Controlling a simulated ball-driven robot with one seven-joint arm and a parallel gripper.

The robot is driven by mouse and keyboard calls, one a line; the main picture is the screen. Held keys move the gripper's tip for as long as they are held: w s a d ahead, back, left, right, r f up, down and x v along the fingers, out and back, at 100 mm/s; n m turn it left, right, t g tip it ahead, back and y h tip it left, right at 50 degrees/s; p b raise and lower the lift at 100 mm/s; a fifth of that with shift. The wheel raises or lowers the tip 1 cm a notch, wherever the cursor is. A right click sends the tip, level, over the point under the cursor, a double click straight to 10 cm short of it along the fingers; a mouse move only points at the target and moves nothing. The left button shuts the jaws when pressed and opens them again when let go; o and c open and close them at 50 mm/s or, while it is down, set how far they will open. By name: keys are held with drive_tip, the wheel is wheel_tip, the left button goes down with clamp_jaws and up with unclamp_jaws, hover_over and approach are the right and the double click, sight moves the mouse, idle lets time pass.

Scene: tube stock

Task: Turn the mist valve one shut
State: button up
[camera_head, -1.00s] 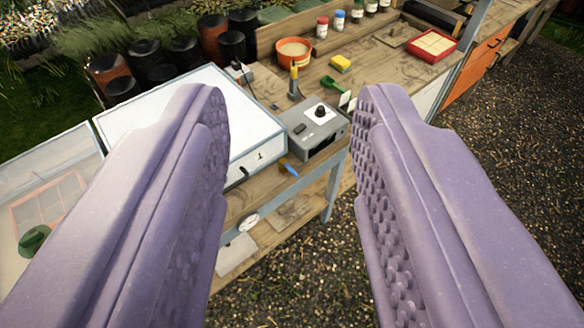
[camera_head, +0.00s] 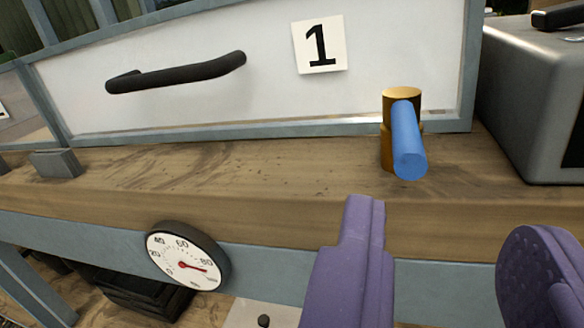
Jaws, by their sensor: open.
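The mist valve one has a brass body (camera_head: 388,152) that stands upright on the wooden bench near its front edge. Its blue lever handle (camera_head: 408,142) sticks out from the brass toward the camera. A white card with a black number 1 (camera_head: 319,45) is on the white panel just behind it. My gripper (camera_head: 450,225) is open and empty at the bottom right, with its two purple fingers apart. The fingers are below and in front of the valve in the picture, and nothing is between them but bench edge and ground.
A white case front with a black handle (camera_head: 175,73) stands behind the valve. A grey metal box (camera_head: 535,95) stands close to its right. A round dial gauge (camera_head: 187,257) hangs on the bench's front rail.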

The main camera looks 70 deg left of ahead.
sight(413, 179)
drive_tip(key=shift+s+a+y, duration=0.1)
drive_tip(key=shift+a+y, duration=0.15)
drive_tip(key=shift+y, duration=0.05)
drive_tip(key=shift+a, duration=0.35)
drive_tip(key=b+x, duration=0.2)
drive_tip(key=x, duration=0.4)
drive_tip(key=shift+d, duration=0.1)
drive_tip(key=shift+w+a+r, duration=0.1)
drive_tip(key=shift+w+a, duration=0.35)
drive_tip(key=shift+c, duration=0.4)
clamp_jaws()
